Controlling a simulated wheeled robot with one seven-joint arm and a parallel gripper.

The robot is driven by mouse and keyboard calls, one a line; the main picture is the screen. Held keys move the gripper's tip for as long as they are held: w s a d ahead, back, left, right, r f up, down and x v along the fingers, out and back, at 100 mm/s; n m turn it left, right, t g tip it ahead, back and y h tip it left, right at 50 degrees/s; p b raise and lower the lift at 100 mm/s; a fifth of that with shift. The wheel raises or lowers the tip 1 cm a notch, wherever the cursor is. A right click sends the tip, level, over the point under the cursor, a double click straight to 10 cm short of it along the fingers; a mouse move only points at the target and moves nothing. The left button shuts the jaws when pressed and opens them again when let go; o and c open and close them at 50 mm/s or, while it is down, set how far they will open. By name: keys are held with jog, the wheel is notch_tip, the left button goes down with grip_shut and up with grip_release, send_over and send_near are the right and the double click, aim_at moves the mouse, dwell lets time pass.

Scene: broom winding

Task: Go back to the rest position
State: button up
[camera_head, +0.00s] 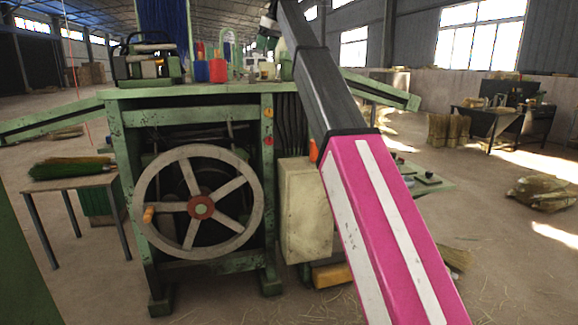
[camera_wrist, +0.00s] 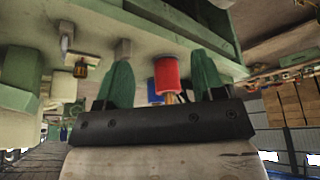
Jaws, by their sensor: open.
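My gripper (camera_wrist: 160,62) shows in the wrist view with its two green fingers apart. A red cylinder (camera_wrist: 168,74) appears in the gap between them. I see no finger clearly touching it, and its distance from them is hard to tell. In the head view my arm rises from the lower right, pink then black, to the top centre, over the right part of the green machine (camera_head: 190,90). The gripper itself is not clearly visible there.
The machine carries a large handwheel (camera_head: 200,203) in front and red and blue containers (camera_head: 217,70) on top. A grey box (camera_head: 305,210) sits at its right side. A small table (camera_head: 68,183) with green bristles stands left. Floor at the right is partly open, with a straw bundle (camera_head: 541,192).

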jog(key=s+d+f+m+h, duration=0.1)
jog(key=s+d+f+m, duration=0.3)
jog(key=f, duration=1.3)
jog(key=s+d+f, duration=0.1)
jog(key=d+f, duration=0.5)
jog(key=f, duration=1)
jog(key=s+d+f+m+h, duration=0.1)
jog(key=s+d+f+m, duration=0.25)
jog(key=f, duration=1.35)
jog(key=s+d+f+m, duration=0.1)
jog(key=s+d+f, duration=0.3)
jog(key=s+f, duration=0.5)
jog(key=s+d+f+m+g+h, duration=0.1)
jog(key=s+d+f, duration=0.4)
jog(key=s+f, duration=0.5)
jog(key=s+d+f+m+g+h, duration=0.1)
jog(key=s+d+f, duration=0.4)
jog(key=s+f, duration=0.5)
jog(key=shift+s+f+m, duration=0.15)
jog(key=shift+f+m, duration=0.55)
jog(key=shift+m, duration=0.15)
